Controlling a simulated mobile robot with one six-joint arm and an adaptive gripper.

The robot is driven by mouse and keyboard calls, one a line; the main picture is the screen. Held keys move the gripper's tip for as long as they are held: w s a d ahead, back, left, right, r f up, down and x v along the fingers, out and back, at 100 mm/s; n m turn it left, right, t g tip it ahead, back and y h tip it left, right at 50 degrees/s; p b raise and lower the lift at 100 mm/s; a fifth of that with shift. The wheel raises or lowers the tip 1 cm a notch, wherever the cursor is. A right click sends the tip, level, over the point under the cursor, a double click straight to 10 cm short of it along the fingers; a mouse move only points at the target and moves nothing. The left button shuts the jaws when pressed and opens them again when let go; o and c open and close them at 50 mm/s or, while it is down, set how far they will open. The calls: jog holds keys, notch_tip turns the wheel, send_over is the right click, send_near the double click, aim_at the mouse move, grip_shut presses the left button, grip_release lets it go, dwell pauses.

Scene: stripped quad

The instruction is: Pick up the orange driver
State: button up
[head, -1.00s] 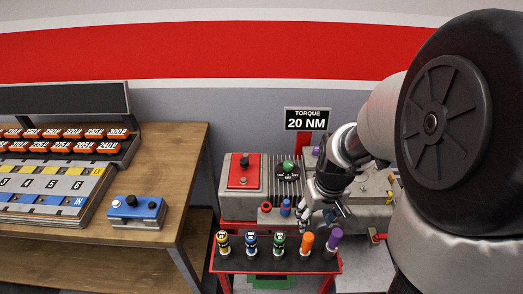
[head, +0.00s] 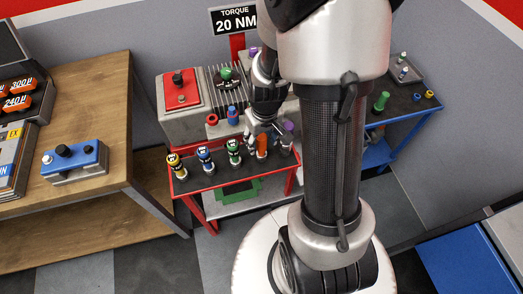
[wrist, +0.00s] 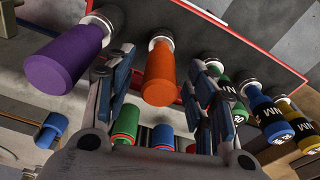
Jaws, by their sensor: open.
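The orange driver (head: 262,144) stands in the row of drivers on the red-edged tray (head: 208,181). In the wrist view the orange driver (wrist: 160,74) shows between the two fingers of my gripper (wrist: 155,85). The fingers are apart, with a gap visible on both sides of its handle. In the head view my gripper (head: 264,130) is at the orange driver and partly covers it. The purple driver (wrist: 66,58) is just outside one finger, and the green-banded driver (wrist: 238,120) is outside the other.
Blue-banded (head: 205,158) and yellow-banded (head: 175,163) drivers stand on the tray's left part. A grey machine block (head: 183,95) stands behind the tray. A wooden bench (head: 90,100) is at left; a blue cart (head: 405,115) is at right.

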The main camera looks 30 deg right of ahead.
jog(key=f, duration=0.3)
jog(key=shift+w+b, duration=0.25)
jog(key=shift+b, duration=0.15)
jog(key=shift+r, duration=0.1)
grip_shut()
